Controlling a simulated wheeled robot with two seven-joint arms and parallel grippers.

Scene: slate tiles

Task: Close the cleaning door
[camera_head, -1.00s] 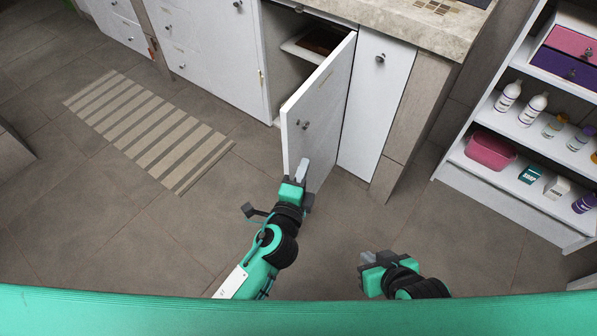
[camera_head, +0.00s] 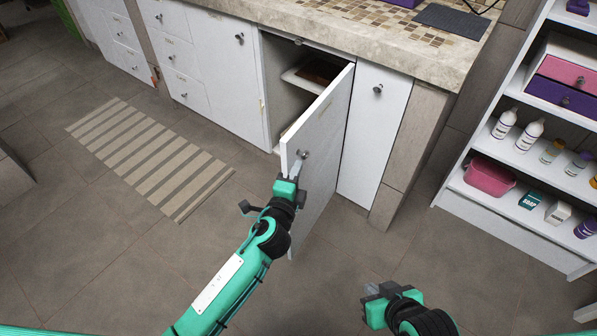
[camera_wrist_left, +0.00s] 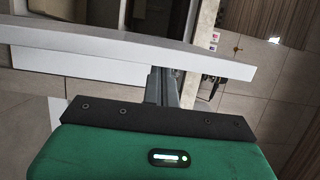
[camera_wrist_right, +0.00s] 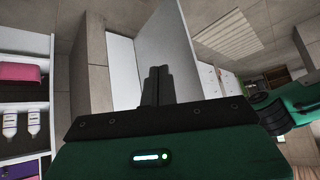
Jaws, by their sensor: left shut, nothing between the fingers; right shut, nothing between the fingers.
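The white cleaning door (camera_head: 327,130) stands open, swung out from the cabinet under the counter, with its dark knob (camera_head: 304,154) on the outer face. Inside the open cabinet (camera_head: 287,75) is a shelf with a brown item. My left gripper (camera_head: 294,168) is shut and empty at the door's free edge, near the knob; in the left wrist view the door's edge (camera_wrist_left: 130,45) crosses beyond the fingers, and I cannot tell whether they touch it. My right gripper (camera_head: 372,290) is shut and empty, low over the floor to the right. The right wrist view shows the door (camera_wrist_right: 168,50) ahead.
A white shelf unit (camera_head: 510,165) with bottles, boxes and a pink tub stands at the right. A striped mat (camera_head: 150,160) lies on the tiles at the left. The stone counter (camera_head: 350,35) overhangs the cabinets. The floor between the mat and shelf is mostly clear.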

